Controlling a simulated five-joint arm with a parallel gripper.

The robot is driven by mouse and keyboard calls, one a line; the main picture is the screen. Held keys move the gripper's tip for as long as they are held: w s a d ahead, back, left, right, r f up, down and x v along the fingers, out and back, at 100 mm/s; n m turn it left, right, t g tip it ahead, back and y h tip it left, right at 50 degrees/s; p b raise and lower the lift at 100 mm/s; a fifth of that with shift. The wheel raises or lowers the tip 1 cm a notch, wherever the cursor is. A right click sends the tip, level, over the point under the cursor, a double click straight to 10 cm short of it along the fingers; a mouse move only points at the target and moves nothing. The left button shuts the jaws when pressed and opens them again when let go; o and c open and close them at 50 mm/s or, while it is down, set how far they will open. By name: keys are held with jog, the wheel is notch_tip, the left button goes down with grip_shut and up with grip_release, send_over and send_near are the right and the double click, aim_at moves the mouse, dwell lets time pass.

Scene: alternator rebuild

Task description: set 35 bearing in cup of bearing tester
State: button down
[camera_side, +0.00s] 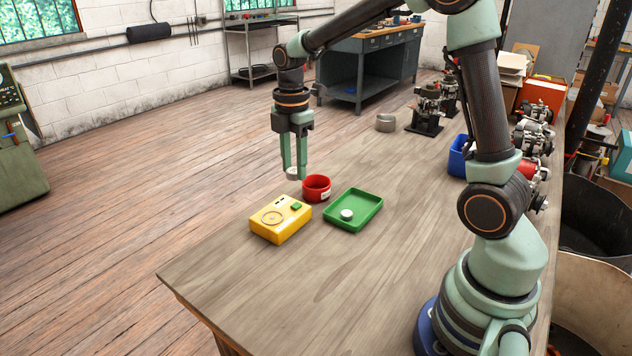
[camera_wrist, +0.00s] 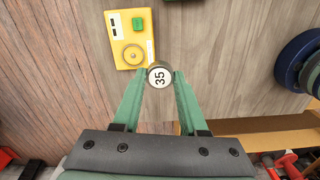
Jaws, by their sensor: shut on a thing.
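My gripper (camera_side: 295,172) is shut on a small round bearing (camera_wrist: 159,76) with a pale face marked 35. In the side view the bearing (camera_side: 291,173) shows as a light disc between the fingertips, above the far edge of the bench. The yellow bearing tester (camera_side: 281,222) sits on the bench, with a round cup (camera_side: 273,217) and a green button (camera_side: 296,206) on top. In the wrist view the tester (camera_wrist: 116,40) is just beyond the bearing. The bearing's edge appears close to the cup (camera_wrist: 134,55), but its height above it is hard to tell.
A red bowl (camera_side: 316,193) stands right beside the tester. A green tray (camera_side: 372,199) holds another pale round part (camera_side: 347,214). A grey round pot (camera_side: 386,123) and a blue bin (camera_side: 457,157) stand farther along the bench. The near bench surface is clear.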

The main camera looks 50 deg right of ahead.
send_near(272, 218)
jog(key=shift+f, duration=2.25)
jog(key=shift+f, duration=1.05)
dwell(0.6)
jog(key=shift+c, duration=1.8)
grip_release()
notch_tip(272, 218, up, 8)
